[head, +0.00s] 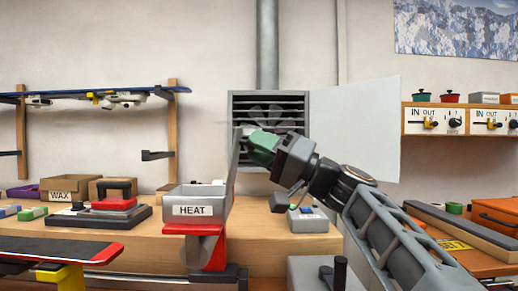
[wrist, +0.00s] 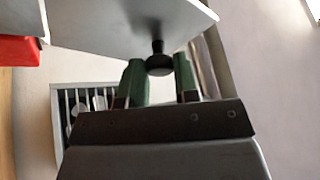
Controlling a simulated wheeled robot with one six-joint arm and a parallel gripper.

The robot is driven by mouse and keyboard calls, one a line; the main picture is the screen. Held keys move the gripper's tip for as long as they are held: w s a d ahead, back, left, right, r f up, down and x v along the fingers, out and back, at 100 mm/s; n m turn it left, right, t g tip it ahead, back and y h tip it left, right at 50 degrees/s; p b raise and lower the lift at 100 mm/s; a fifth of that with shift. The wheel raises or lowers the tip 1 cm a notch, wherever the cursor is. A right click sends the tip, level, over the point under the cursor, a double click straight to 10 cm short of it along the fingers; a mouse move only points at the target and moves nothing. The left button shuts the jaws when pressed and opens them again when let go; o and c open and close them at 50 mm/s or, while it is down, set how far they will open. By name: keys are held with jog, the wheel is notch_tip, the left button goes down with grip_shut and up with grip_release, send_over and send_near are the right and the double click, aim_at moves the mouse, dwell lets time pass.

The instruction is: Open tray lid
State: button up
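The grey metal tray (head: 197,195) labelled HEAT stands on a red-fronted holder on the bench. Its grey lid (head: 234,165) stands nearly upright along the tray's right side, seen almost edge-on in the head view.
A louvred vent (head: 270,105) is on the wall behind my gripper. A red-handled press (head: 110,200) and a WAX box (head: 66,189) stand left of the tray. A small device with buttons (head: 307,220) is right of it.

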jog(key=o, duration=0.5)
jog(key=shift+d, duration=0.1)
jog(key=v, duration=1.3)
jog(key=shift+s+d+f, duration=0.15)
jog(key=shift+d, duration=0.15)
jog(key=shift+c, duration=0.2)
